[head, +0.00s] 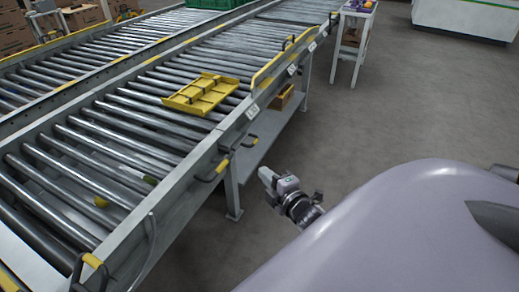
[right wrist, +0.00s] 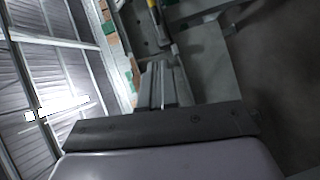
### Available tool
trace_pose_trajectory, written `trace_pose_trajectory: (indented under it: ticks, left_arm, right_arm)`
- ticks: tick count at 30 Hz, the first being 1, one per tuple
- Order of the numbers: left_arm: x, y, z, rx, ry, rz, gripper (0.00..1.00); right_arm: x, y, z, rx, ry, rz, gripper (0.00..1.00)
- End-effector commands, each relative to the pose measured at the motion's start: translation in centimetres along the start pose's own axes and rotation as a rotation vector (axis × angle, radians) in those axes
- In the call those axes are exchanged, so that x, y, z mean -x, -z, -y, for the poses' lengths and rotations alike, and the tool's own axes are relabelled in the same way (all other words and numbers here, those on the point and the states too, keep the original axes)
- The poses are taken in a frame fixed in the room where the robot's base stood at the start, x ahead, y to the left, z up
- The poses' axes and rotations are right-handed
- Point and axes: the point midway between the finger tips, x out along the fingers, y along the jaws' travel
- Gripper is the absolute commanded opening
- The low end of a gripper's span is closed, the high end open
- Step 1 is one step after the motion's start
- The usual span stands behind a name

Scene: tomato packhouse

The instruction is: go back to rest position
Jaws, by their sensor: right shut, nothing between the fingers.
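My right gripper (head: 267,176) hangs beside the near roller conveyor in the head view, to the right of its front leg and apart from it. It is shut and empty. In the right wrist view its closed fingers (right wrist: 162,84) stick out past the dark gripper body. My left gripper is not in view.
The roller conveyor (head: 140,124) runs along the left, with a yellow tray (head: 201,94) on its rollers. A green crate (head: 213,3) is at the back. A small white table (head: 358,10) stands at the back right. The grey floor (head: 400,100) is open right of the conveyor.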

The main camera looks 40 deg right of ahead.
Motion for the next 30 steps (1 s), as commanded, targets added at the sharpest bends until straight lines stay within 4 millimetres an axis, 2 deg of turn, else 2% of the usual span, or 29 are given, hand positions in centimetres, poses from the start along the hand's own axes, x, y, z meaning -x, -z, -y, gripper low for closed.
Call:
trace_pose_trajectory:
  ticks: [6, 24, 26, 28, 30]
  left_arm:
    - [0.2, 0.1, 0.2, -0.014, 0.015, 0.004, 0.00]
    - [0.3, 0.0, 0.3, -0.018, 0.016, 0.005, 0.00]
    - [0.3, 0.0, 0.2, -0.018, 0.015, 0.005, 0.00]
    - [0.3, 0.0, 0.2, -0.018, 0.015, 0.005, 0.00]
    - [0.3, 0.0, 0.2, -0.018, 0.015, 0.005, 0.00]
  right_arm:
    - [1.1, -0.1, -0.1, 0.000, 0.000, 0.001, 0.00]
    - [1.2, 0.1, 0.0, -0.005, 0.001, 0.000, 0.00]
    - [1.3, 0.6, 0.0, -0.035, 0.007, -0.008, 0.00]
    - [1.7, 2.1, 0.2, -0.126, 0.028, -0.027, 0.00]
    - [2.5, 4.8, 0.4, -0.286, 0.072, -0.060, 0.00]
